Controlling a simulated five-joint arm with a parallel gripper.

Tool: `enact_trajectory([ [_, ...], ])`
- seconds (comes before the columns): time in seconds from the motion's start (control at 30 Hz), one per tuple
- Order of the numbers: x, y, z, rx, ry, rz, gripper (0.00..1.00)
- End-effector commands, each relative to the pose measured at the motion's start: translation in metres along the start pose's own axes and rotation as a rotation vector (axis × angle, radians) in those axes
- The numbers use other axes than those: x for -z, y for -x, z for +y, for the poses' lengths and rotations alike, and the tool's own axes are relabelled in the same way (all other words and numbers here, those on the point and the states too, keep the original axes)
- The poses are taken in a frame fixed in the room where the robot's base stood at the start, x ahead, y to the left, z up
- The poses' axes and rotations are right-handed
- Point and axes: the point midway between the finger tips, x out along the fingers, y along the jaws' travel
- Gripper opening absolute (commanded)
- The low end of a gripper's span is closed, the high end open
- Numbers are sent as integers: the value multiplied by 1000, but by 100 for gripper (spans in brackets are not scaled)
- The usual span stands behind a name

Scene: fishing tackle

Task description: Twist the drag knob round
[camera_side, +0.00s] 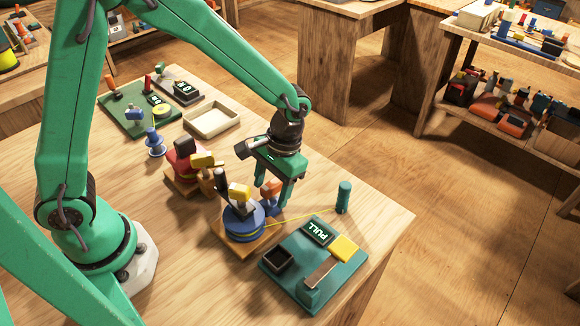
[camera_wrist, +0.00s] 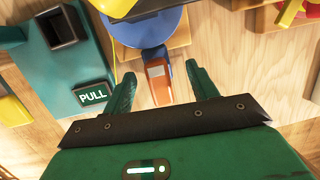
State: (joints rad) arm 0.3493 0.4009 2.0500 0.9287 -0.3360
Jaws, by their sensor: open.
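A blue reel (camera_side: 243,222) wound with yellow line stands on a wooden base, with a yellow block (camera_side: 239,194) and a dark upright part on top. An orange bar-like piece (camera_side: 271,187) with blue beneath it stands just behind the reel; I take it for the drag knob. It also shows in the wrist view (camera_wrist: 158,82), with the blue reel (camera_wrist: 145,28) beyond it. My gripper (camera_side: 272,196) points down over the orange piece. In the wrist view my gripper (camera_wrist: 160,76) is open, with the orange piece between its fingers. I cannot tell whether they touch it.
A teal board (camera_side: 335,279) with a PULL label (camera_side: 317,231), a yellow block and a dark cup lies at the front right. The yellow line runs to a green post (camera_side: 344,197). A red reel (camera_side: 184,160) and a beige tray (camera_side: 211,120) stand behind.

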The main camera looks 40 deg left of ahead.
Motion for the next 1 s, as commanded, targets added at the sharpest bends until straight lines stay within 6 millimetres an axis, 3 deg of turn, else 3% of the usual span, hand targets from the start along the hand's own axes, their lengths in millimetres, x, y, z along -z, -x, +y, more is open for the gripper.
enact_trajectory([
  [0.27, -1, 8, 0, -1, -1, 2, 58],
  [1.0, -13, 58, -4, -1, -1, 2, 58],
])
